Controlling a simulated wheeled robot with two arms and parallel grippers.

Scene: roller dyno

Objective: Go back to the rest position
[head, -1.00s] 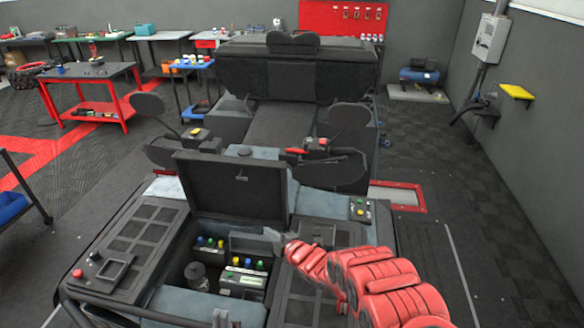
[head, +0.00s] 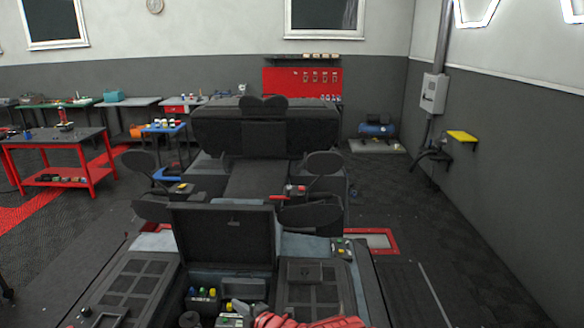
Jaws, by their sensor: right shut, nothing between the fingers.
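My right arm (head: 305,322) shows as a red strip at the bottom edge. Coloured knobs (head: 203,292) show inside the compartment, left of the gripper. My left gripper is not in view.
A red-framed workbench (head: 60,143) stands at the left. Dark floor (head: 440,235) beside the machine at the right is clear.

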